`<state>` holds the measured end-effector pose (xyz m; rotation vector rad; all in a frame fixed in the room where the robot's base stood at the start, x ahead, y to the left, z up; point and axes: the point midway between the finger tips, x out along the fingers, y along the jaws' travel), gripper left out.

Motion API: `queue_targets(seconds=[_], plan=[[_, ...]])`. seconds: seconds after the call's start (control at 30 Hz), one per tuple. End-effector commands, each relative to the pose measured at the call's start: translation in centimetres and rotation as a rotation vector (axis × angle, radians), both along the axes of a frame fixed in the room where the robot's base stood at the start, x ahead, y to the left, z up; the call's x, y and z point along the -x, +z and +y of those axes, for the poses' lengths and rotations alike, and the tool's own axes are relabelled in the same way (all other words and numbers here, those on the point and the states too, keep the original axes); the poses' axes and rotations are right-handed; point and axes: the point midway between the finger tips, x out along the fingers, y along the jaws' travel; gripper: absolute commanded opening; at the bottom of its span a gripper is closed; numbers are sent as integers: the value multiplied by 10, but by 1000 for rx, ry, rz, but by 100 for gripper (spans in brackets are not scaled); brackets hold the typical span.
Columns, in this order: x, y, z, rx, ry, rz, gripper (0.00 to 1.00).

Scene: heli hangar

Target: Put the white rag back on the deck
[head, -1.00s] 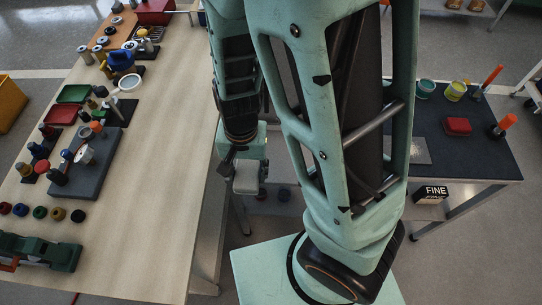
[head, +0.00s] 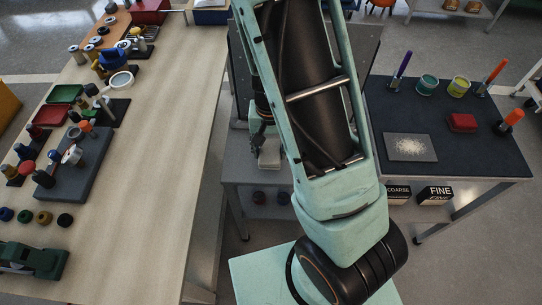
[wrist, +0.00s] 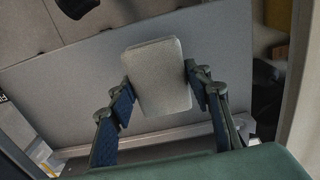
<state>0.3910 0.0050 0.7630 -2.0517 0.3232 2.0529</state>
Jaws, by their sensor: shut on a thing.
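The white rag (wrist: 157,78), a pale folded pad, is held between the two blue-padded fingers of my gripper (wrist: 158,90) in the wrist view. The fingers press its left and right sides. In the head view the rag (head: 269,154) hangs below my gripper (head: 262,138), left of my arm. Behind it is a grey flat top (head: 238,163) between the wooden bench and the dark table; it also fills much of the wrist view (wrist: 75,85). I cannot tell whether the rag touches it. My arm hides part of this top.
The long wooden bench (head: 150,200) at left carries many tools and parts. The dark table (head: 455,155) at right holds a sanded plate (head: 410,147), a red block (head: 462,122) and cups. Boxes marked COARSE (head: 397,194) and FINE (head: 435,195) sit under it.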

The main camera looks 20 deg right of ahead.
Motion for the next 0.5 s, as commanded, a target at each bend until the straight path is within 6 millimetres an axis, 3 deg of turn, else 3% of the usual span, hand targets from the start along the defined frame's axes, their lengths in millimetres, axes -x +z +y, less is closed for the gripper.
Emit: queue_targets(seconds=[0.3,0.5], plan=[[-5,-39,-6,1,-3,3,26],[-5,-39,-5,1,0,0,26]])
